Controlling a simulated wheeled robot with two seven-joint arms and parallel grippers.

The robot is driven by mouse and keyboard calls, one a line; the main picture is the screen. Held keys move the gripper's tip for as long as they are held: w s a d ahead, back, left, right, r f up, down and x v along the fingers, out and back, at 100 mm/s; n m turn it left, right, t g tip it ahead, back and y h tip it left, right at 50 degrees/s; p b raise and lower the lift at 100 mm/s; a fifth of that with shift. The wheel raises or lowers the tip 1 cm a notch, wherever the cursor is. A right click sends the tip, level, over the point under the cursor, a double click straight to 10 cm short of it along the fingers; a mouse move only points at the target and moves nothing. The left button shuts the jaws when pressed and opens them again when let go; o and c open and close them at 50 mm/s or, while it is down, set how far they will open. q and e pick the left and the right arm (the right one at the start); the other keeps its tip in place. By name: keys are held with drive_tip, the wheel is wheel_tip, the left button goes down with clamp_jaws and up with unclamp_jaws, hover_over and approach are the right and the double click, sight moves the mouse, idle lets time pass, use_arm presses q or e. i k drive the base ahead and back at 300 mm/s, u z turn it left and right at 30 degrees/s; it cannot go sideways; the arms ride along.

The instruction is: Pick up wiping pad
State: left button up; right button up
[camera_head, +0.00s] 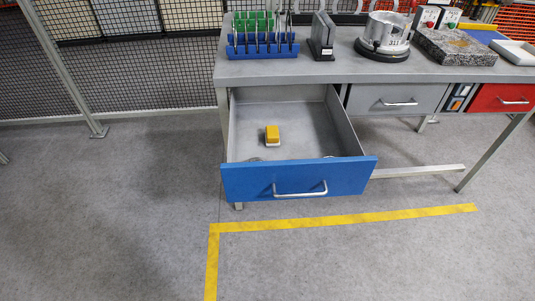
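A small yellow block with a white underside, which looks like the wiping pad (272,134), lies in the open drawer (310,115). It rests on the drawer's grey floor, left of the middle. The drawer has a blue front (300,178) with a silver bar handle and is pulled out from the workbench. Small round items behind the drawer front are mostly hidden. Neither of my grippers shows in the head view.
The workbench top (330,68) carries a blue tool rack (262,50), a dark upright block (321,38), a round metal fixture (386,36) and a granite slab (455,47). A grey drawer (395,98) and a red drawer (500,98) are shut. The floor in front is clear.

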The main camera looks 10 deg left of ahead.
sight(272, 132)
drive_tip(key=k, duration=0.55)
drive_tip(key=z, duration=1.05)
drive_tip(key=i, duration=1.85)
drive_tip(key=u, duration=0.65)
